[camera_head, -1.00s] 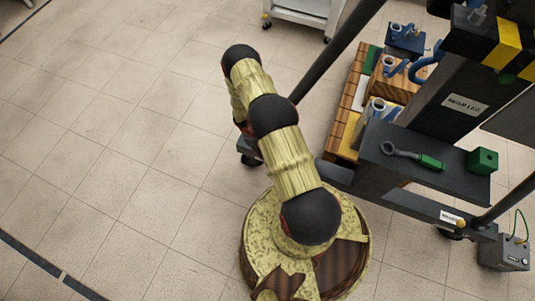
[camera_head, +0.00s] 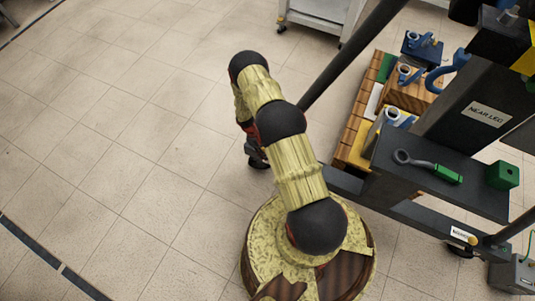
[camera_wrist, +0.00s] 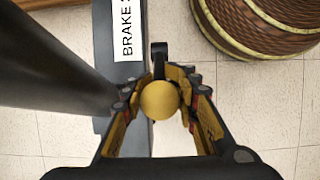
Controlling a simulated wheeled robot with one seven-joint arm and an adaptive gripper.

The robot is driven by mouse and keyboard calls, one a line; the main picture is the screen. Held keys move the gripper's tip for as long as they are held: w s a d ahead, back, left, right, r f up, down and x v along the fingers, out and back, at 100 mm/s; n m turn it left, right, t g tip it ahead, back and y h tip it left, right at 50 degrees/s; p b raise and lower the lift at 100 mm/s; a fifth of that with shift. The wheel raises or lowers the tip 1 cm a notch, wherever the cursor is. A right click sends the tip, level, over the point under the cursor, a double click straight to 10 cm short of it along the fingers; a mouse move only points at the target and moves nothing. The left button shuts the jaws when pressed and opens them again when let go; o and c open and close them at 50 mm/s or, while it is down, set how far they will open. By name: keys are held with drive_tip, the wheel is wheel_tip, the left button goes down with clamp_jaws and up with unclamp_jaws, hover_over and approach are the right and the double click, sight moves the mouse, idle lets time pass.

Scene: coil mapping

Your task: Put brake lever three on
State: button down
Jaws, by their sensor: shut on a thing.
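In the wrist view my gripper (camera_wrist: 160,100) has its fingers on both sides of a round yellow knob (camera_wrist: 160,100), shut on it. The knob sits at the end of a short dark lever (camera_wrist: 159,52). A white label reading BRAKE, its number partly cut off (camera_wrist: 127,35), lies beside it on a grey beam (camera_wrist: 103,45). In the head view my arm reaches up and folds down toward the cart's left leg; the held knob is hidden there.
A thick dark post (camera_wrist: 55,60) stands close left of my gripper. In the head view, the cart carries a dark shelf (camera_head: 480,200) with a green-handled tool (camera_head: 428,166) and green block (camera_head: 502,175). Another yellow knob (camera_head: 472,240) is at the lower right. Floor on the left is clear.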

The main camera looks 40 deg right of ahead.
drive_tip(key=c, duration=1.8)
unclamp_jaws()
drive_tip(key=shift+w+a, duration=0.1)
drive_tip(key=shift+w, duration=0.4)
drive_tip(key=o, duration=0.4)
drive_tip(key=shift+s, duration=0.2)
drive_tip(key=shift+s, duration=0.1)
drive_tip(key=v, duration=1.2)
drive_tip(key=shift+f, duration=0.1)
